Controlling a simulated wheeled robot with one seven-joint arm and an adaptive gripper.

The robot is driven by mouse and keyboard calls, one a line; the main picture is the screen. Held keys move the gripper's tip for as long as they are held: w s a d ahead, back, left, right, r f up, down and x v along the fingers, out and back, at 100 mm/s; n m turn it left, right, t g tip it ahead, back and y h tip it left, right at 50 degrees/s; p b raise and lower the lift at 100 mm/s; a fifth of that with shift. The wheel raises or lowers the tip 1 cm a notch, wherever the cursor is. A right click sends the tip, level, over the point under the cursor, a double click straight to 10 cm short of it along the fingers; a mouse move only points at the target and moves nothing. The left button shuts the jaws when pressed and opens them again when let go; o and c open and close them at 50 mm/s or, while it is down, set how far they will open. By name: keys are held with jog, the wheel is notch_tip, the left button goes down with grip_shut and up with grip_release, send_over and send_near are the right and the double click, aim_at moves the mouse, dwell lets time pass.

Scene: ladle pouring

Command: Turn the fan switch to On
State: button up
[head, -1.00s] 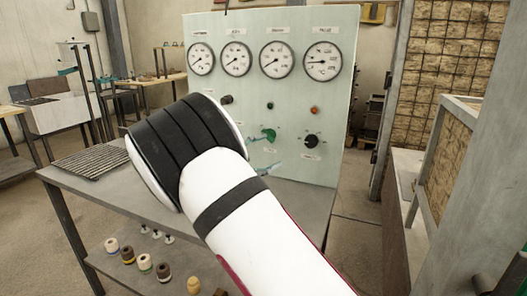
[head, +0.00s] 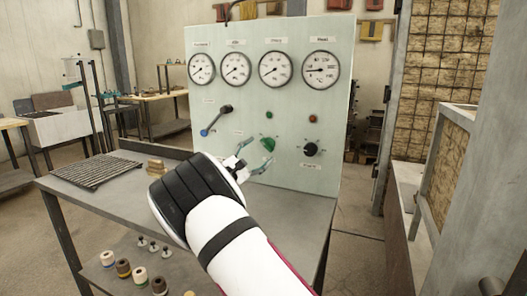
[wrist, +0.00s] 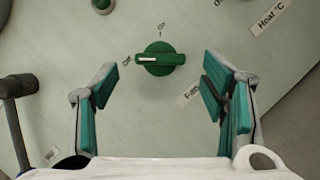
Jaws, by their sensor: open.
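The fan switch is a green round knob with a raised grip and a white mark, on the pale green panel; it shows in the head view (head: 267,145) and in the wrist view (wrist: 160,59). In the wrist view its white mark points left, toward a small label that looks like "Off"; the "On" label is above the knob. A partly hidden "Fan" label is at lower right. My gripper (head: 250,158) is open, with teal fingers close to the panel. In the wrist view my gripper (wrist: 160,90) has its fingers on either side of and below the knob, not touching it.
The panel (head: 215,105) also carries several gauges, a blue-ended lever (head: 216,120) left of the knob, a black knob (head: 311,149) to the right, and small green and red buttons above. The grey table (head: 100,205) holds a grate (head: 95,171). Spools lie on the shelf below.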

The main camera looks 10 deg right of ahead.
aim_at(268, 145)
jog(key=shift+x, duration=1.75)
jog(key=c, duration=1.1)
jog(key=shift+c, duration=0.2)
